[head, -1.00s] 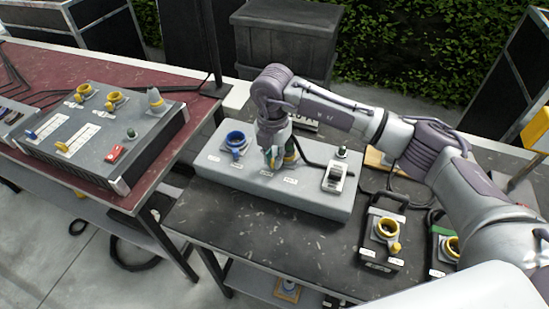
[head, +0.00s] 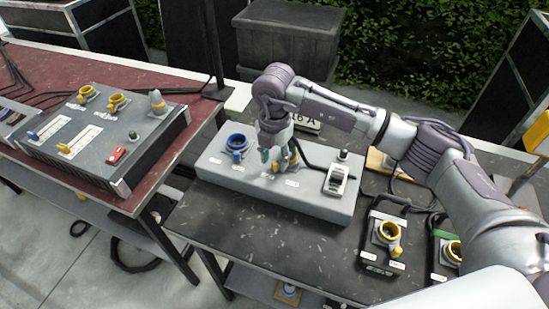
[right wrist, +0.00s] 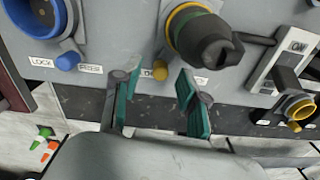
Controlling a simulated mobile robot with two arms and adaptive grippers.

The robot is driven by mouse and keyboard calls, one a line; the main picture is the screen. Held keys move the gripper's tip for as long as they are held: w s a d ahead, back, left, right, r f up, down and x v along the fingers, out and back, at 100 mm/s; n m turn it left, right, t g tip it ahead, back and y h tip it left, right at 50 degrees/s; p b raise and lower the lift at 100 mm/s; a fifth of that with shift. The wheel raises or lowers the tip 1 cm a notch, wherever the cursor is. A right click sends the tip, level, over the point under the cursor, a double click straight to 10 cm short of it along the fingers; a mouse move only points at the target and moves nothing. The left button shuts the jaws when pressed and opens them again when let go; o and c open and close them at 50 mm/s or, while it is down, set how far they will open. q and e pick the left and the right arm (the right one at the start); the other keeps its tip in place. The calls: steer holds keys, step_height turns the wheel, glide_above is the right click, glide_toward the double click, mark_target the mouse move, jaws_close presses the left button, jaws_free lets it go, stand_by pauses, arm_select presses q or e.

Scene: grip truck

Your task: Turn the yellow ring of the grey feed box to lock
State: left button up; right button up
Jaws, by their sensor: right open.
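The grey feed box (head: 255,182) lies on the dark table in the head view. Its yellow ring (right wrist: 184,14) surrounds a dark plug (right wrist: 208,42) in the right wrist view. The ring's yellow knob (right wrist: 160,73) points down toward the box's front edge, between two white labels that are partly hidden and not readable. My right gripper (right wrist: 157,92) is open, its green fingertips on either side of the knob in that view. I cannot tell whether they touch it. In the head view my right gripper (head: 275,158) hangs over the box and partly hides the ring. My left gripper is not in view.
A blue ring socket (head: 237,143) sits left of the yellow ring, with a white-framed switch (head: 337,180) on the right. A small box with another yellow ring (head: 388,231) stands to the right. A red table with a control unit (head: 75,150) is at left.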

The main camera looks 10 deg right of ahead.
mark_target(274, 163)
step_height(274, 163, up, 11)
steer(key=shift+r, duration=0.15)
stand_by(0.6)
